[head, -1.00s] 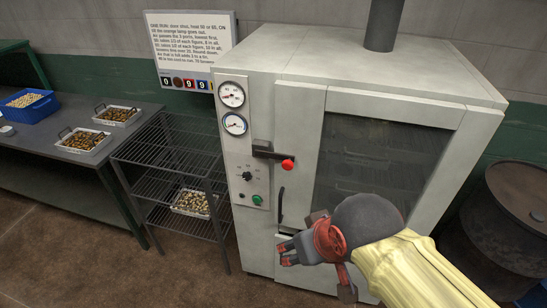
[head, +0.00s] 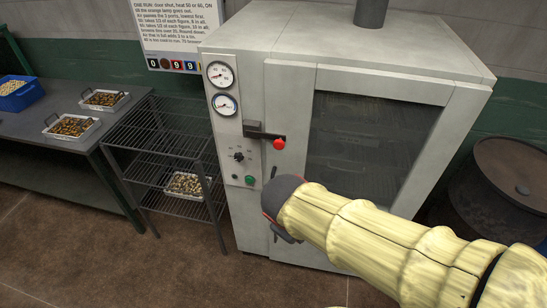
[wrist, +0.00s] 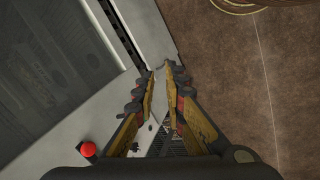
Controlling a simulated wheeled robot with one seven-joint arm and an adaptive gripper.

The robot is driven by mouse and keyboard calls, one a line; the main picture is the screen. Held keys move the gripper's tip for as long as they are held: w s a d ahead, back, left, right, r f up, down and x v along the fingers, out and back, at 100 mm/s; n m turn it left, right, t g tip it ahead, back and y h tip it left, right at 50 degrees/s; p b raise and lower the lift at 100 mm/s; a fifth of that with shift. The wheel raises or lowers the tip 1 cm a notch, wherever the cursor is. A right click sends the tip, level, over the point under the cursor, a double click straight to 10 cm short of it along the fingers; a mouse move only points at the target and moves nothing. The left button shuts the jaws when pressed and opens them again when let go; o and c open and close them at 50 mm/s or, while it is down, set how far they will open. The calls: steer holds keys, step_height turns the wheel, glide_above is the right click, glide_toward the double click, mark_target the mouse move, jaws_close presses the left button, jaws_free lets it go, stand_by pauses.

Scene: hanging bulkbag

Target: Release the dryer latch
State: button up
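The dryer (head: 380,50) is a large pale cabinet with a windowed door (head: 375,135) that looks shut. Its latch is a dark horizontal bar (head: 262,134) with a red knob (head: 278,143) on the door's left edge. The knob also shows at lower left in the wrist view (wrist: 88,149). My gripper (wrist: 163,70) is open and empty in the wrist view, its fingers apart, with the knob outside them to the left. In the head view my gripper is below the latch, mostly hidden by my sleeved arm, which also covers the lower door.
A control panel with gauges (head: 220,75) and a green button (head: 249,180) is left of the latch. A wire rack (head: 165,140) and a table with trays (head: 72,127) stand left. A rusty drum (head: 515,175) is right. Floor in front is open.

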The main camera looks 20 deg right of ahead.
steer(key=w+n, duration=0.1)
steer(key=w+d+f+n+h, duration=0.2)
steer(key=shift+w+d+n, duration=0.2)
steer(key=shift+w+n, duration=0.1)
steer(key=shift+n, duration=0.1)
jaws_close()
steer(key=w+a+n+t, duration=0.1)
steer(key=w+n+t, duration=0.2)
steer(key=w+n, duration=0.5)
steer(key=w+a+r+n+t, duration=0.1)
steer(key=w+n+t, duration=0.3)
steer(key=w+n, duration=0.4)
steer(key=shift+a+r+n+h, duration=0.2)
steer(key=shift+a+n+h, duration=0.15)
steer(key=shift+n, duration=0.75)
steer(key=shift+w, duration=0.15)
steer(key=w+d+f+b, duration=0.1)
steer(key=w+d, duration=0.4)
steer(key=w, duration=0.2)
steer(key=shift+w+d+f, duration=0.15)
steer(key=shift+w+d, duration=0.05)
steer(key=shift+w, duration=0.1)
